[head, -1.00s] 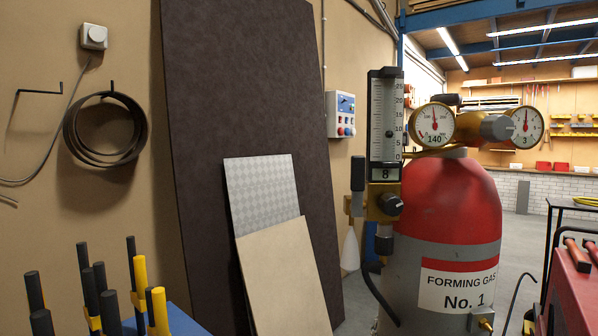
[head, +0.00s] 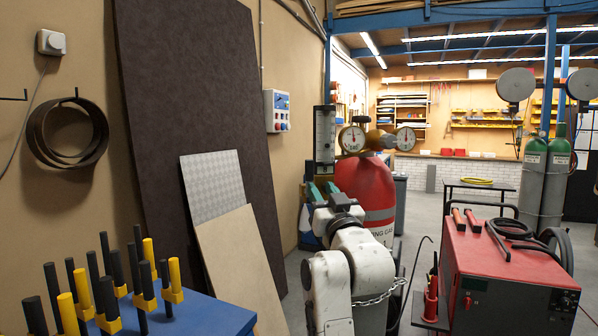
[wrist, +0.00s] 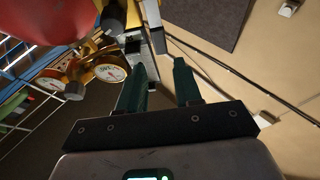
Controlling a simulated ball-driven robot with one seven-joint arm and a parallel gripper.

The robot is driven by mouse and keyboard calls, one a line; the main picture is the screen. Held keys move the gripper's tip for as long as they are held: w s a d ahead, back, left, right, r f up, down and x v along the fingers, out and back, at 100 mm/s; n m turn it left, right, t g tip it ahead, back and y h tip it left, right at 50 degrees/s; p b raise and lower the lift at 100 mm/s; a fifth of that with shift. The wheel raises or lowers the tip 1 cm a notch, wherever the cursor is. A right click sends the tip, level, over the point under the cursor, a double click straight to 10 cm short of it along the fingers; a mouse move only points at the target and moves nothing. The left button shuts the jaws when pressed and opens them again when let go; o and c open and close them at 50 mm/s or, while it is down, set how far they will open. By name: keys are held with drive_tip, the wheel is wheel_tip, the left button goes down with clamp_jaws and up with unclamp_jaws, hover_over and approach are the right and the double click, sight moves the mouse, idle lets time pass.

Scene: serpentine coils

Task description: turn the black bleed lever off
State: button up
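My gripper (head: 322,190) is raised in front of the gas cylinder (head: 362,183), its two teal fingers pointing at the lower flowmeter. In the wrist view my gripper (wrist: 161,62) is open, with an empty gap between the fingers. A narrow dark bar with a pale end, apparently the bleed lever (wrist: 152,14), stands beside the brass fitting, just beyond the fingertips and roughly in line with the gap. I see no contact. The flowmeter (head: 324,134) stands upright in the head view; my gripper and arm hide its lower part and the lever there.
Two round gauges (head: 352,139) sit on the regulator beside the flowmeter. A red machine (head: 510,275) with tools stands at right. A blue bench (head: 200,315) with black and yellow handles is at lower left. Leaning panels (head: 238,265) stand by the wall at left.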

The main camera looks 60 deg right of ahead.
sight(310, 170)
drive_tip(key=p+x, duration=0.2)
drive_tip(key=x, duration=0.7)
drive_tip(key=shift+w, duration=0.1)
clamp_jaws()
